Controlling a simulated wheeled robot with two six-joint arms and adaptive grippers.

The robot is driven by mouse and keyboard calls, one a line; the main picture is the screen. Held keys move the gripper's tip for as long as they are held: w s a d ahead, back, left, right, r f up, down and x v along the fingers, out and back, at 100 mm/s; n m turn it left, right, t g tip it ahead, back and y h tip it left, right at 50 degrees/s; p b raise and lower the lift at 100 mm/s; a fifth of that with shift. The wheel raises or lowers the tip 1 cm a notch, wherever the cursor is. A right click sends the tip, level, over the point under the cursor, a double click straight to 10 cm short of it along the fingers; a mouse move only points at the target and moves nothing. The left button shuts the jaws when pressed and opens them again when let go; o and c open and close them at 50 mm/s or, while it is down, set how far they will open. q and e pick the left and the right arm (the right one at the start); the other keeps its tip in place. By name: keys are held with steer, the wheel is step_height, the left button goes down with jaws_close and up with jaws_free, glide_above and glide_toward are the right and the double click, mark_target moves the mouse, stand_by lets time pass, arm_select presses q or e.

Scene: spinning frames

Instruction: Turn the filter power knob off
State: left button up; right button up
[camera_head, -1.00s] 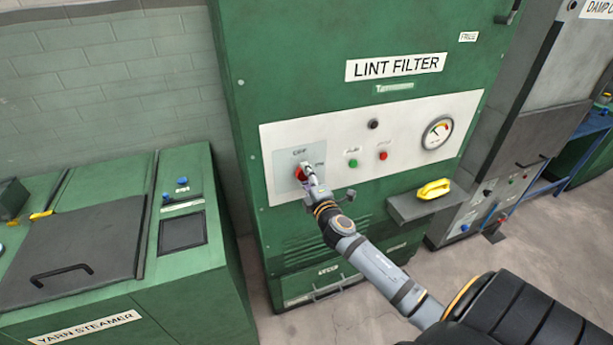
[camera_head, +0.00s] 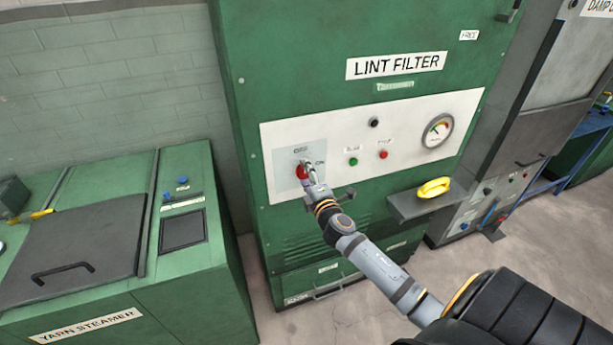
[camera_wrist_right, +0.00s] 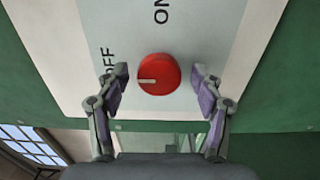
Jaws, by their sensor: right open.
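The red round filter power knob (camera_head: 301,172) sits on a grey plate on the white panel of the green lint filter cabinet (camera_head: 350,250). In the right wrist view the knob (camera_wrist_right: 159,74) shows a pale pointer line directed at the side with the OFF label (camera_wrist_right: 107,62). The ON label (camera_wrist_right: 161,11) is at the top of that view. My right gripper (camera_head: 307,170) is at the knob. In the right wrist view my right gripper (camera_wrist_right: 160,80) is open, one finger on each side of the knob with visible gaps. My left gripper is not in view.
On the panel are a green button (camera_head: 353,161), a red button (camera_head: 383,155), a black knob (camera_head: 374,122) and a gauge (camera_head: 437,131). A yellow handled object (camera_head: 433,188) lies on a small shelf (camera_head: 411,205) at the right. A yarn steamer (camera_head: 110,270) stands at the left.

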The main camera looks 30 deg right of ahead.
steer(key=shift+s, duration=0.1)
steer(key=v, duration=1.2)
